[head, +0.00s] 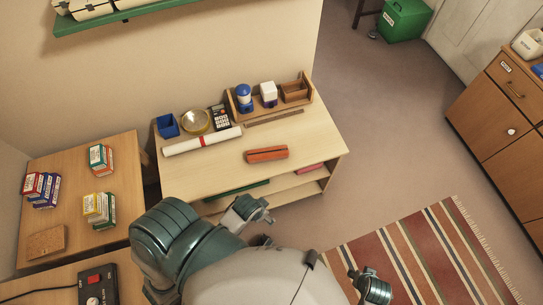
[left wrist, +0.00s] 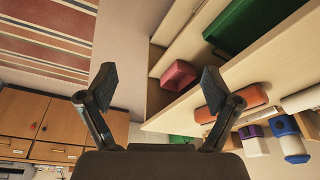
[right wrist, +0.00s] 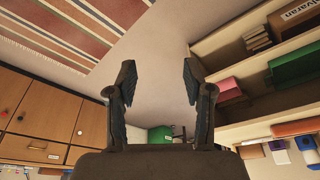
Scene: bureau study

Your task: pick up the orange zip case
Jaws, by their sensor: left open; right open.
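The orange zip case (head: 266,154) lies on the light wooden desk top (head: 310,140), near its front edge, long side roughly left to right. It also shows on the desk in the left wrist view (left wrist: 240,99), partly behind my finger, and at the right of the right wrist view (right wrist: 293,128). My left gripper (head: 262,210) is in front of the desk, apart from the case; its fingers are open and empty in the left wrist view (left wrist: 158,85). My right gripper (head: 374,288) is farther right, over the floor by the rug; it is open and empty in the right wrist view (right wrist: 158,78).
Behind the case lie a white roll (head: 202,141) with a red band, a calculator (head: 221,117) and a wooden organiser (head: 296,91). Shelves under the desk top hold a green item (head: 238,189) and a red item (head: 311,168). The desk top around the case is clear.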

